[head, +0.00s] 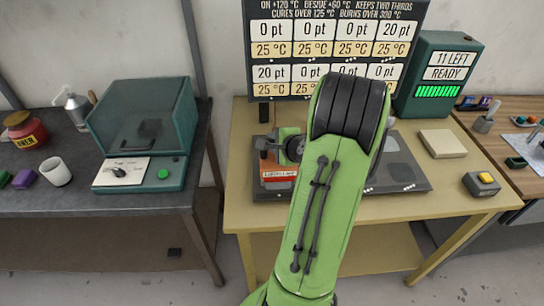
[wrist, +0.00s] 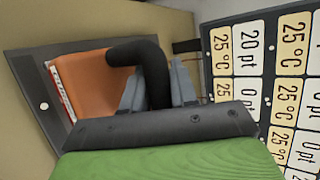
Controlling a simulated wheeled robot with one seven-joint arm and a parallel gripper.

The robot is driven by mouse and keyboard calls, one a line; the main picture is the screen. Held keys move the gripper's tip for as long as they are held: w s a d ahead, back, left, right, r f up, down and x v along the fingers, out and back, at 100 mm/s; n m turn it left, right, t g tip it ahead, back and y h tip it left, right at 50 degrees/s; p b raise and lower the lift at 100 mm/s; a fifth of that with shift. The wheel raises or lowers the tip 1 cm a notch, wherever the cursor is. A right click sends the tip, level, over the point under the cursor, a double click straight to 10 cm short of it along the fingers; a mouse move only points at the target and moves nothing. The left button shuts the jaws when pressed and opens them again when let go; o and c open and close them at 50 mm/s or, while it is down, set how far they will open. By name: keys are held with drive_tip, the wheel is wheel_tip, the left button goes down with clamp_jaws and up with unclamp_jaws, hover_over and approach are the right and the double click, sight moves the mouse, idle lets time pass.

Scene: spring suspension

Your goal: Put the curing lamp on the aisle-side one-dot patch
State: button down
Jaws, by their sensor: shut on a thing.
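The curing lamp (head: 278,183), an orange block with a red and white label, is at the left front of the dark patch board (head: 418,181) in the head view. In the wrist view the lamp (wrist: 97,80) shows its orange body and a thick black curved handle. My gripper (wrist: 158,82) is shut on that handle, with a grey finger on each side. A single white dot (wrist: 43,106) shows on the dark surface beside the lamp. I cannot tell whether the lamp touches the board. My arm hides the board's middle in the head view.
A green box reading READY (head: 437,75), a beige block (head: 443,143) and a yellow-buttoned box (head: 481,184) are at right. A teal hooded machine (head: 145,125) stands on the left bench.

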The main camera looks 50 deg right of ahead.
drive_tip(key=shift+a+f+b, duration=0.1)
drive_tip(key=shift+f+b, duration=0.4)
drive_tip(key=shift+f, duration=1.25)
drive_tip(key=c, duration=0.9)
unclamp_jaws()
drive_tip(key=shift+r, duration=0.2)
drive_tip(key=v, duration=1.2)
drive_tip(key=w+a+r+n+g+y, duration=0.1)
drive_tip(key=w+a+n+g+y, duration=0.15)
drive_tip(key=a+n, duration=0.6)
drive_tip(key=w+a+r+n+g+y, duration=0.1)
drive_tip(key=w+a+n+y, duration=0.4)
drive_tip(key=a, duration=0.6)
drive_tip(key=s+a+r+n+h, duration=0.1)
drive_tip(key=s+a+n, duration=0.2)
drive_tip(key=n, duration=0.1)
drive_tip(key=s+a+r+n+g, duration=0.1)
drive_tip(key=s+a+r+n, duration=0.1)
drive_tip(key=s+a+n, duration=0.2)
drive_tip(key=s+a+r+n+h, duration=0.1)
drive_tip(key=s+a+r+n, duration=0.1)
drive_tip(key=s+a+n, duration=0.2)
drive_tip(key=shift+s+g+h+p, duration=0.25)
drive_tip(key=shift+g+h+p, duration=0.05)
drive_tip(key=shift+g+h, duration=0.05)
